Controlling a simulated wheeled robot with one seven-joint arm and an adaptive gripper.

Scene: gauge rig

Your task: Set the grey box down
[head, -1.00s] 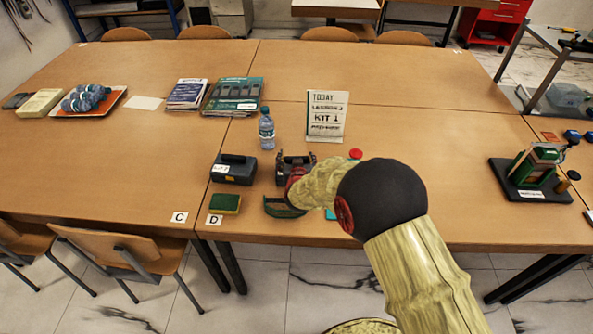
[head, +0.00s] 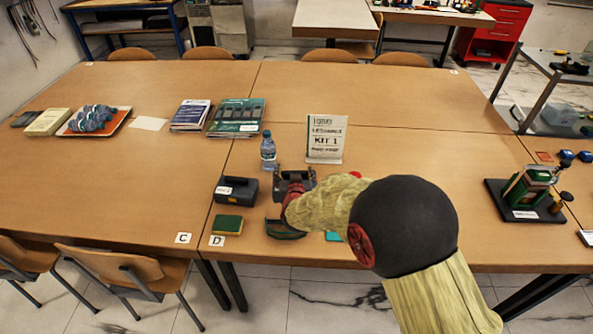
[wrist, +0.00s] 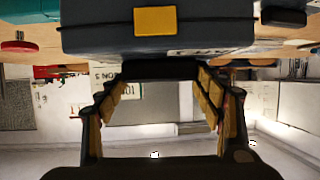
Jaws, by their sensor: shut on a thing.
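The held grey box (head: 296,179) shows in the head view, partly hidden behind my gripper and arm. In the wrist view the grey box (wrist: 115,42) fills the top, with a yellow latch on its side. My gripper (wrist: 160,75) is shut on its dark handle, with one finger on each side. In the head view my gripper (head: 287,210) is mostly hidden by my arm. The box is over the table (head: 420,170); I cannot tell whether its underside touches the top.
A second dark grey box (head: 237,191) with a white label stands close at the left. A water bottle (head: 268,152) and a sign (head: 326,140) stand behind. A green and yellow sponge (head: 227,225) lies at the front left. The table is clear farther right, before a green device (head: 527,190).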

